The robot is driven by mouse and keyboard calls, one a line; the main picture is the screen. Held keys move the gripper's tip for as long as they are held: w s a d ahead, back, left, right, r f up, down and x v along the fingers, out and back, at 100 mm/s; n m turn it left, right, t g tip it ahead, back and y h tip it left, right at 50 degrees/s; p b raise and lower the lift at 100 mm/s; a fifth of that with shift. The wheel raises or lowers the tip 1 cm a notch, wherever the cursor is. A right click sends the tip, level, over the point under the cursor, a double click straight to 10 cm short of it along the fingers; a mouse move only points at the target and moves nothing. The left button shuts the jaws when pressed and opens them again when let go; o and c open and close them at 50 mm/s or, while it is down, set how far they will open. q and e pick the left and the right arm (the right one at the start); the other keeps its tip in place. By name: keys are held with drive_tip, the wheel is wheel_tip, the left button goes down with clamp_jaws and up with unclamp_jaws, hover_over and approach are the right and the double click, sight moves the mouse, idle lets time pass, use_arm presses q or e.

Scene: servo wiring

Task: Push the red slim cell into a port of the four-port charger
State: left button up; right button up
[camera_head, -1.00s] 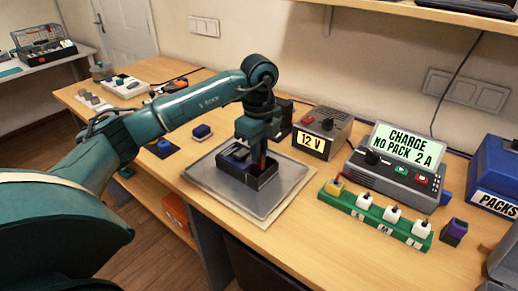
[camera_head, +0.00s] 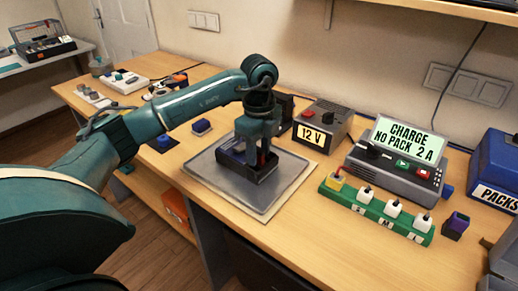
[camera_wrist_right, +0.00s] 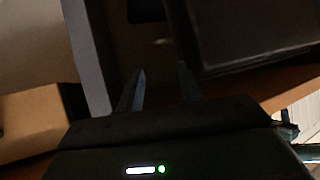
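The red slim cell (camera_head: 262,158) shows as a narrow red strip between the fingers of my left gripper (camera_head: 261,157). The fingers appear shut on it and hide most of it. The cell stands upright at a dark box (camera_head: 262,176), which looks like the four-port charger and lies on the grey mat. The fingers cover part of the box, so how deep the cell sits cannot be told. My right gripper (camera_wrist_right: 160,90) shows in the right wrist view, its two fingers apart with nothing between them.
The grey mat (camera_head: 222,183) lies on the wooden bench. Right of it are a green strip (camera_head: 408,234) with several plugs, a 12 V supply (camera_head: 332,117), a charging unit with a lit display (camera_head: 401,139) and a blue PACKS bin (camera_head: 495,165). Front bench wood is clear.

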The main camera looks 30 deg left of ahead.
sight(259, 150)
idle(0.3)
use_arm(q)
wheel_tip(259, 150, up, 13)
drive_tip(key=shift+p, duration=0.4)
idle(0.5)
